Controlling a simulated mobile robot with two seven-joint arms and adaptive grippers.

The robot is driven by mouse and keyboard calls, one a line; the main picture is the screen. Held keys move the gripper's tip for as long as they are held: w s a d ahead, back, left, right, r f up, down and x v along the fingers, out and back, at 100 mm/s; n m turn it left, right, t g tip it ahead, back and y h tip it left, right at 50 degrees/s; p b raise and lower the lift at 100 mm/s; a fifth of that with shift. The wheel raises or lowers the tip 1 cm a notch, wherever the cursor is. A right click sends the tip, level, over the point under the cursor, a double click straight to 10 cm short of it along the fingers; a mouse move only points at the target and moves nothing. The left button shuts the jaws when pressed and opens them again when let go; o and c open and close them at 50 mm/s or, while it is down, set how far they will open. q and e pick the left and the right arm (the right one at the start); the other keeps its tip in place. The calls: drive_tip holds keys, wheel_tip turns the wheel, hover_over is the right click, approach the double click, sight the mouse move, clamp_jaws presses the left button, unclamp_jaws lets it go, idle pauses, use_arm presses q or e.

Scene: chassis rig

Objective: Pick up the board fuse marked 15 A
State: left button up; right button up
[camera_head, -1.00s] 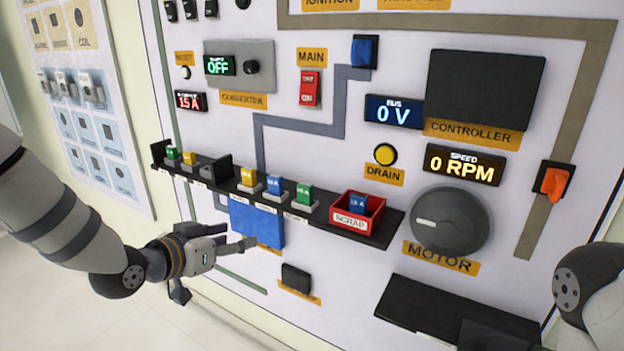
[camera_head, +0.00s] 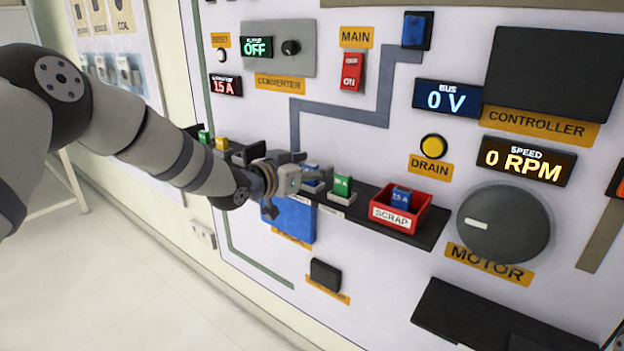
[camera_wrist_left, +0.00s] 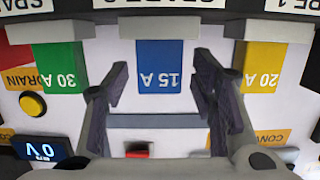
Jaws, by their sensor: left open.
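A blue fuse marked 15 A (camera_wrist_left: 158,72) sits upside down in the left wrist view, in a white holder on the shelf. My open left gripper (camera_wrist_left: 160,90) has one finger on each side of it, with gaps showing. In the head view my left gripper (camera_head: 312,172) is at the shelf and partly covers this blue fuse (camera_head: 311,176). A green 30 A fuse (camera_wrist_left: 60,68) and a yellow 20 A fuse (camera_wrist_left: 263,68) flank it. Another blue fuse marked 15 A (camera_head: 401,198) stands in the red SCRAP box (camera_head: 382,216). My right gripper is out of view.
The dark shelf (camera_head: 432,233) juts from the white panel. A green fuse (camera_head: 342,186) stands between the left gripper and the SCRAP box. A blue panel (camera_head: 290,218) lies below the shelf. The motor disc (camera_head: 505,228) is at the right.

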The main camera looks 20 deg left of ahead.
use_arm(q)
drive_tip(key=shift+s+r, duration=0.1)
drive_tip(key=shift+r, duration=0.1)
drive_tip(key=shift+c, duration=0.8)
drive_tip(key=c, duration=0.9)
